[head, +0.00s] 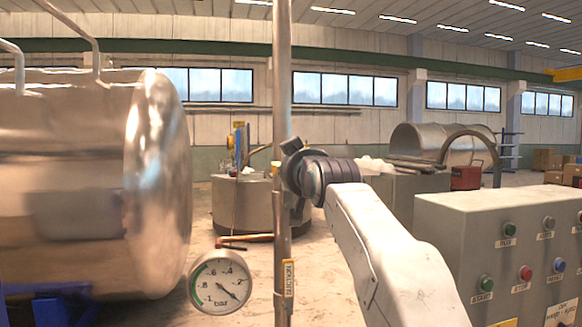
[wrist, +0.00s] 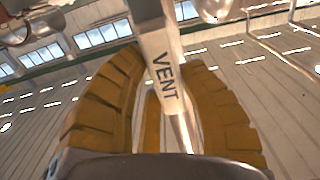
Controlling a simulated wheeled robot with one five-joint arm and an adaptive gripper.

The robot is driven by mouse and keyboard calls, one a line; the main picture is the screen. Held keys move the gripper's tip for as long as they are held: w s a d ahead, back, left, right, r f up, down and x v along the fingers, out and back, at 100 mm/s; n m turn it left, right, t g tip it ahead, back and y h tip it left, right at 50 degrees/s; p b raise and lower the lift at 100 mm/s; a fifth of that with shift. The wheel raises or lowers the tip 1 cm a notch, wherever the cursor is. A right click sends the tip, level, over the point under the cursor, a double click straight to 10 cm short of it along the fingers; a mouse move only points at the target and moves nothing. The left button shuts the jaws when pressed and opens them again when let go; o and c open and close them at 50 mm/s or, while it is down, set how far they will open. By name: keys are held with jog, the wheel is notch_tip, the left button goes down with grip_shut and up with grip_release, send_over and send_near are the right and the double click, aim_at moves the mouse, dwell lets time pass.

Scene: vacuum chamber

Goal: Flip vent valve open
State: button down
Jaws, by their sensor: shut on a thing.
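The vent valve's lever (wrist: 157,42) is a flat pale metal bar marked VENT, seen in the wrist view running from the top down between the fingers. My gripper (wrist: 165,85) has two ribbed yellow-orange fingers, one on each side of the lever, shut on it. In the head view my white arm reaches to the upright metal pipe (head: 282,90), and its dark wrist end is at the pipe about mid-height.
A round pressure gauge (head: 219,283) is left of the pipe, below the wrist. A large shiny tank (head: 75,180) fills the left. A grey control box (head: 480,235) with coloured buttons stands close on the right. A yellow SUCTION label (head: 289,279) is on the pipe.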

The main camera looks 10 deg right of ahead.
jog(key=shift+r, duration=0.15)
jog(key=c, duration=0.7)
grip_release()
jog(key=shift+c, duration=0.2)
jog(key=s, duration=1.2)
jog(key=shift+f, duration=0.2)
